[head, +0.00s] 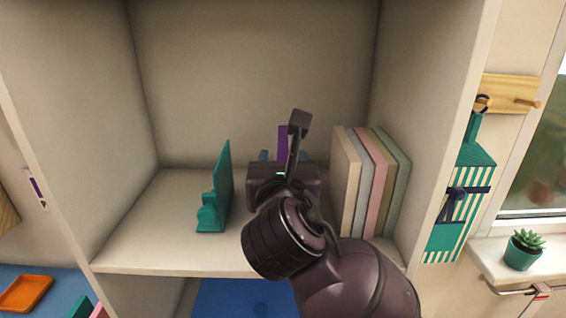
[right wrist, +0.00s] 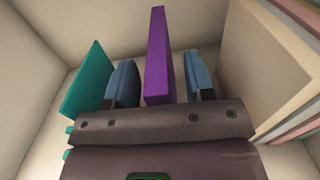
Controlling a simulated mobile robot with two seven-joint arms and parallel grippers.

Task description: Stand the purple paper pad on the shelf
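The purple paper pad (right wrist: 158,58) stands upright on edge inside the shelf (head: 180,245), seen nearly edge-on in the right wrist view. In the head view only a narrow strip of the pad (head: 282,138) shows behind my right gripper. My right gripper (right wrist: 161,82) reaches into the shelf. Its two blue-grey fingers are spread, one on each side of the pad, with a narrow gap on both sides. The gripper body hides the pad's lower part, so I cannot see its contact with the shelf board. My left gripper is not in view.
A teal bookend (head: 222,190) stands left of my gripper. A row of several pale, pink and green books or pads (head: 345,180) stands close on the right. The shelf board left of the bookend is clear. Side walls and a back panel enclose the compartment.

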